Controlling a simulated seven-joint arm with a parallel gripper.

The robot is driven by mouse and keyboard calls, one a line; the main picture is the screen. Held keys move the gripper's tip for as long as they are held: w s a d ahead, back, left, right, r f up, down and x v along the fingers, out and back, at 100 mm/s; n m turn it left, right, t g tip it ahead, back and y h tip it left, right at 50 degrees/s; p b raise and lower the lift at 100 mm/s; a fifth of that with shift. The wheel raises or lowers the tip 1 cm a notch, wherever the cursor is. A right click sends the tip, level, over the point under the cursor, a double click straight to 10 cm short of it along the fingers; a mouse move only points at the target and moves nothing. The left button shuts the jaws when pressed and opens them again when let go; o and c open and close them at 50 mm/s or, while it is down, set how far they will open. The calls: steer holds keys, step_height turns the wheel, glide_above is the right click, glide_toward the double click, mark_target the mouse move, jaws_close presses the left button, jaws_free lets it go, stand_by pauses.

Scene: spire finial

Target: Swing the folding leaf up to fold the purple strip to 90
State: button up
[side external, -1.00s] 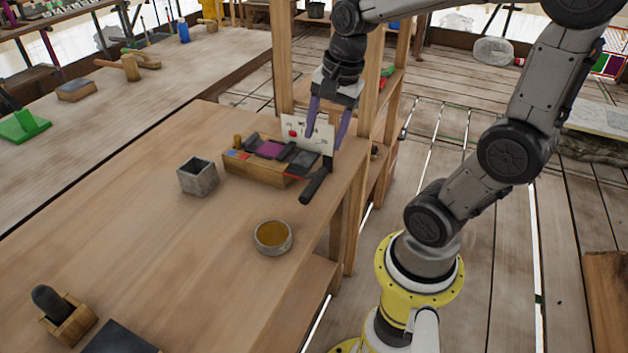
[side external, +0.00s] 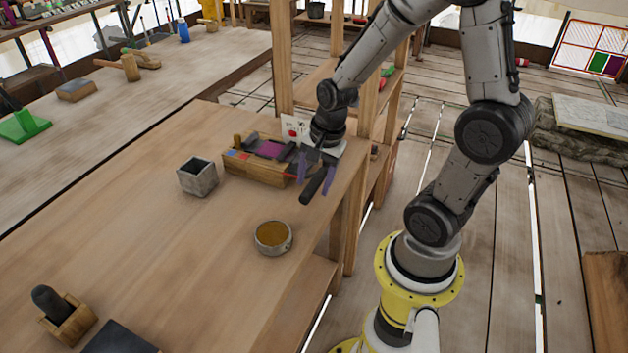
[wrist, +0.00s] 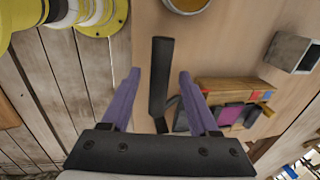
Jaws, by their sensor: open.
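The wooden folding block (side external: 243,170) stands on the bench near its right edge, with the purple strip (side external: 269,149) lying flat on top between dark plates. The strip also shows in the wrist view (wrist: 230,114). The dark folding leaf (side external: 300,160) is at the block's right end, partly hidden by my gripper. Its black handle (side external: 313,186) sticks out toward the bench's front edge. My gripper (side external: 316,176) is open, pointing down, with its purple fingers on either side of the handle. In the wrist view the handle (wrist: 161,70) lies between the fingertips, with gaps on both sides.
A grey square cup (side external: 198,178) stands left of the block. A round bowl (side external: 273,237) with amber contents sits in front. A white card (side external: 294,125) stands behind the block, partly hidden by my wrist. A wooden shelf post (side external: 284,60) rises behind.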

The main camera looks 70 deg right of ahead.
steer(key=shift+f, duration=0.2)
jaws_close()
stand_by(1.4)
